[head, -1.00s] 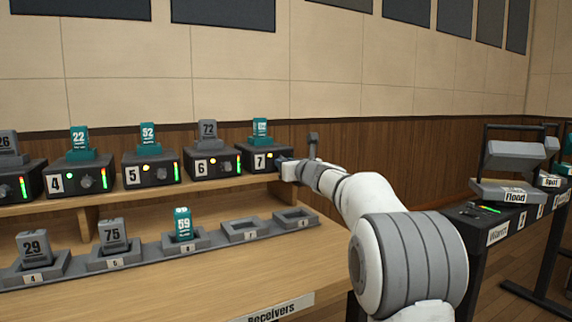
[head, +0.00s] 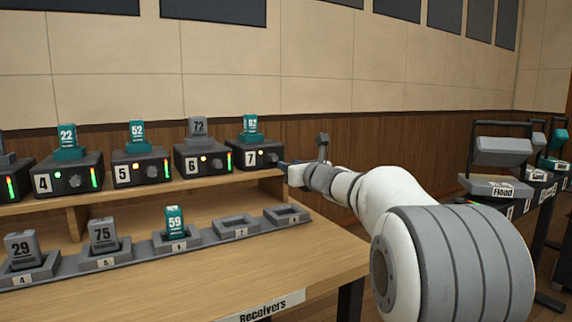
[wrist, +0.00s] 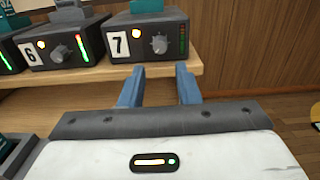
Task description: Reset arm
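My gripper (wrist: 160,88) shows in the wrist view with its two blue fingers apart and nothing between them. It points at the shelf edge just below the receiver labelled 7 (wrist: 148,42). In the head view my gripper (head: 284,164) is beside the right side of receiver 7 (head: 255,155), near the right end of the shelf. I cannot tell from the head view whether it touches the receiver. A teal pack (head: 250,126) stands on top of receiver 7.
Receivers 4 (head: 72,176), 5 (head: 141,168) and 6 (head: 201,160) stand along the shelf (head: 110,190). Below, docks hold packs 29 (head: 21,247), 75 (head: 103,234) and 59 (head: 175,221); two right docks (head: 236,227) are empty.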

